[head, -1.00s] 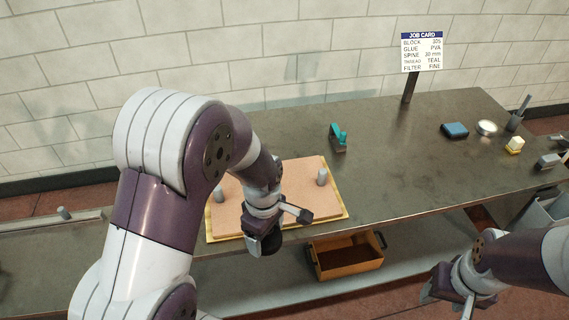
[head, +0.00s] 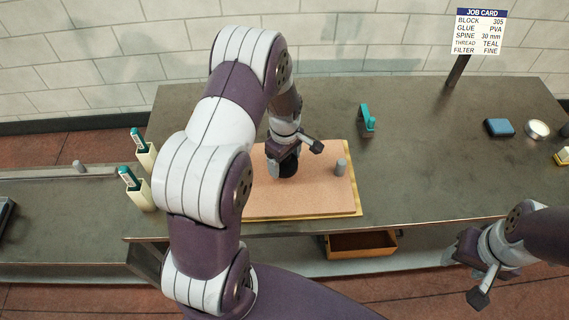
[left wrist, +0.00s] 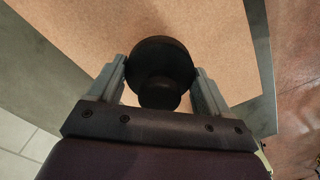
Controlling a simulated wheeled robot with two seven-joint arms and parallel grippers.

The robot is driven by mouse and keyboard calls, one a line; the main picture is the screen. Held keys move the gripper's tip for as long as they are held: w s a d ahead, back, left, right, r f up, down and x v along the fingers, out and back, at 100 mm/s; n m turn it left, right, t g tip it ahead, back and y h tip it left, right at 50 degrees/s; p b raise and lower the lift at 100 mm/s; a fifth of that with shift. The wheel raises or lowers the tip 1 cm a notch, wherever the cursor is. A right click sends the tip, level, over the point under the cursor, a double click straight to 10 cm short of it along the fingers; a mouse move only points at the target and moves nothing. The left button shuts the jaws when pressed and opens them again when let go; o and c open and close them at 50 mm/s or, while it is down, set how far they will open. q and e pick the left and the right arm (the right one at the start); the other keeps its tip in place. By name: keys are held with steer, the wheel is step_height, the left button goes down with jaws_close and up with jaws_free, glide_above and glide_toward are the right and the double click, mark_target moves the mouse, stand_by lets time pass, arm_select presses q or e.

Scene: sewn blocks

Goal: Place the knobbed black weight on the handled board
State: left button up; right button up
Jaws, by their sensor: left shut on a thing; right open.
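The black weight (head: 288,169) with its round knob is between the fingers of my left gripper (head: 285,162), over the middle of the handled board (head: 310,198). In the left wrist view the weight (left wrist: 160,58) fills the gap between both fingers, with tan board surface behind it. I cannot tell whether its underside touches the board. The board is flat and pinkish-tan with a yellowish edge; one grey upright handle (head: 340,168) shows at its right, and my left arm hides its left part. My right gripper (head: 468,272) is open and empty, off the table's front at lower right.
A teal-and-grey tool (head: 367,121) stands behind the board. A blue block (head: 499,127) and a round tin (head: 537,130) are at the right. Teal-topped holders (head: 144,152) stand at the left. A wooden drawer box (head: 362,244) is below the front edge. The table's right-middle is clear.

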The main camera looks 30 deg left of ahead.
mark_target(284, 169)
arm_select(q)
steer(key=shift+w+a+f, duration=0.15)
step_height(284, 169, down, 4)
steer(key=shift+r+p, duration=0.25)
steer(key=shift+p, duration=0.35)
steer(key=shift+f, duration=0.25)
steer(key=o, duration=1.8)
steer(key=shift+f, duration=0.1)
steer(key=shift+c, duration=0.2)
